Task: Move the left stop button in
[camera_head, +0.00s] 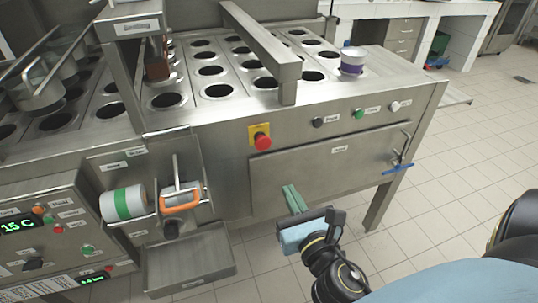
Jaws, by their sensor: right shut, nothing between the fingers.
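A red stop button (263,141) on a yellow plate sits on the front of the steel machine, left of a row of small knobs. It appears to stand out from its plate. My right gripper (291,190) is below and to the right of the button, in front of the machine's lower door. Its green fingers are together with nothing between them, and it appears apart from the button. My left gripper is not in view.
A black knob (318,122), a green button (359,114) and a white button (395,106) are right of the stop button. A steel tray (190,262) juts out at lower left. A purple-and-white cup (352,61) stands on top.

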